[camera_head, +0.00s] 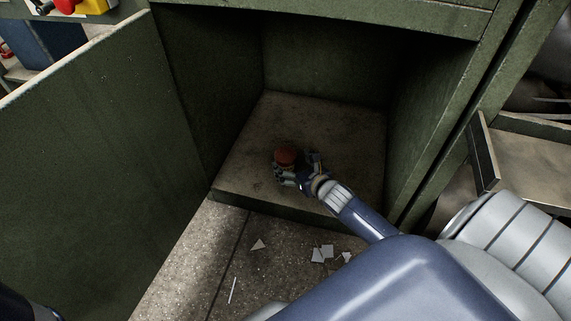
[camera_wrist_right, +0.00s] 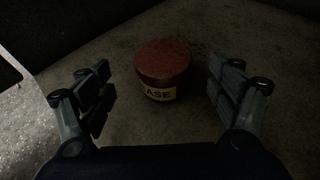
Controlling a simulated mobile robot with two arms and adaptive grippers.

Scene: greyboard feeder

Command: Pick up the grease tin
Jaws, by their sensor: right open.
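The grease tin (camera_head: 286,154) is a small round tin with a red-brown lid, standing upright on the cabinet floor. In the right wrist view the tin (camera_wrist_right: 163,68) shows a pale label with the letters "ASE". My right gripper (camera_head: 285,172) is inside the cabinet at the tin. In the right wrist view its open fingers (camera_wrist_right: 163,92) stand to the left and right of the tin, with a gap on each side. The tin's lower part is partly hidden by the gripper in the head view. My left gripper is not in view.
The green cabinet's floor (camera_head: 245,165) is otherwise bare, with walls on both sides and a top edge above my arm. Its door (camera_head: 95,150) stands open at left. Pale scraps (camera_head: 322,253) lie on the speckled floor in front. An open drawer (camera_head: 530,165) is at right.

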